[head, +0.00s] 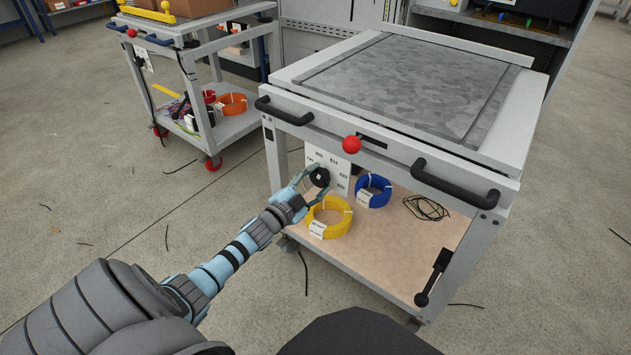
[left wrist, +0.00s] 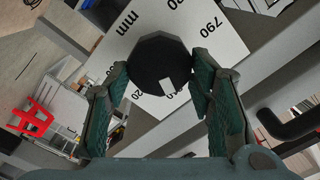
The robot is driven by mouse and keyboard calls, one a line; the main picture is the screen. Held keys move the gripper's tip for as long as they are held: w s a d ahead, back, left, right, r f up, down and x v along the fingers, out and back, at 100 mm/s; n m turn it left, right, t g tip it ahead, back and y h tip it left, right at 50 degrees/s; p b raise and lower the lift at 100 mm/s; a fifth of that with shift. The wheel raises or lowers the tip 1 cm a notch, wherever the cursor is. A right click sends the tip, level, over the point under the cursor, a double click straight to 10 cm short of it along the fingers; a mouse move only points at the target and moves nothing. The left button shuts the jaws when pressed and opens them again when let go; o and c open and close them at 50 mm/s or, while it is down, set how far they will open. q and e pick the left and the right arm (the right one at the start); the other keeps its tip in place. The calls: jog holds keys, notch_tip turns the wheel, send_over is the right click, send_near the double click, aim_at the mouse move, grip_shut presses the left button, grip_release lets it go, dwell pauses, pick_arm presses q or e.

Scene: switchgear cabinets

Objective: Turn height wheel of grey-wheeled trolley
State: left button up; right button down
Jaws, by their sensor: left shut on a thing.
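The near trolley (head: 520,160) has a grey metal top, two black handles and a red ball knob (head: 351,145). Its dark caster at the lower left shows only in part. The height wheel (head: 320,177) is a small black knob in front of a white scale plate (head: 340,160) under the top. In the left wrist view the black wheel (left wrist: 160,62) sits between the fingers, with a white mark on its face and the scale numbers around it. My left gripper (left wrist: 162,80) is shut on the wheel, one finger on each side; it also shows in the head view (head: 308,186). My right gripper is out of view.
Yellow (head: 330,216) and blue (head: 373,190) cable coils lie on the lower shelf close to my left gripper. A second trolley with red wheels (head: 213,163) stands at the back left. Loose wire scraps lie on the open floor.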

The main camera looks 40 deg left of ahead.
pick_arm(q)
jog(key=shift+m, duration=0.3)
jog(key=o, duration=1.1)
jog(key=shift+o, duration=0.2)
jog(key=s, duration=1.2)
jog(key=shift+d, duration=0.15)
